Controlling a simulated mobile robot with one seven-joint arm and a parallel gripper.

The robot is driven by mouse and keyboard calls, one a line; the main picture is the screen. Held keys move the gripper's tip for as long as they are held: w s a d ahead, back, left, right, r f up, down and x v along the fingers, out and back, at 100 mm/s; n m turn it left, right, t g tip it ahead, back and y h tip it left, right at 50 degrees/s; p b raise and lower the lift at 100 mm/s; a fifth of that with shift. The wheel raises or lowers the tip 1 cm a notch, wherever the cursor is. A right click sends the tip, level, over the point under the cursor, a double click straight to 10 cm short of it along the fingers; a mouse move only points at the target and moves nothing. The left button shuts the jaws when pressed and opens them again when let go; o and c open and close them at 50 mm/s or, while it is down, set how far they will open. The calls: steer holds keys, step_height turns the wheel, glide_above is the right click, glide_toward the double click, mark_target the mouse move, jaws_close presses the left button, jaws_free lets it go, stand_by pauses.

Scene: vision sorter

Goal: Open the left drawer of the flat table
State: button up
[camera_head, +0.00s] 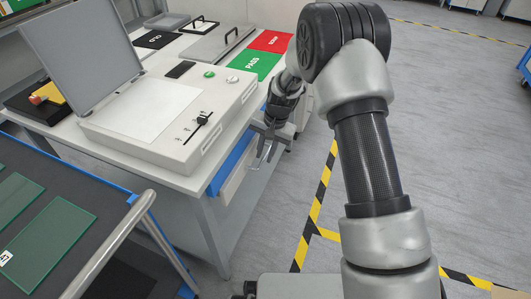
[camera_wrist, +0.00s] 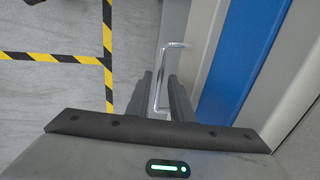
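The flat table (camera_head: 198,182) has a pale drawer front (camera_head: 234,184) under a blue edge strip. A thin metal bar handle (camera_head: 262,158) stands out from that front. In the wrist view, the handle (camera_wrist: 164,72) runs between the two dark fingers of my gripper (camera_wrist: 161,76), with gaps showing beside it. My gripper (camera_head: 266,143) is open around the handle in the head view. The drawer front looks close to the table side; whether it is fully shut is hard to tell. Part of the table side is hidden behind my gripper.
A white inspection device (camera_head: 150,115) with a raised grey lid stands on the table. A green PASS mat (camera_head: 255,66) and a red mat (camera_head: 271,40) lie behind it. A cart with a metal rail (camera_head: 115,240) stands at the lower left. Taped floor beside the table is clear.

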jaws_close()
steer(key=shift+d, duration=0.1)
steer(key=s+d, duration=0.4)
steer(key=d, duration=0.8)
steer(key=s+d, duration=0.5)
steer(key=d, duration=0.7)
steer(key=shift+d, duration=0.25)
steer(key=shift+o, duration=1.6)
jaws_free()
steer(key=s+d+r+p, duration=0.1)
steer(key=d+r+p, duration=0.2)
steer(key=r, duration=1.4)
steer(key=shift+p, duration=0.55)
steer(key=shift+s+d, duration=0.1)
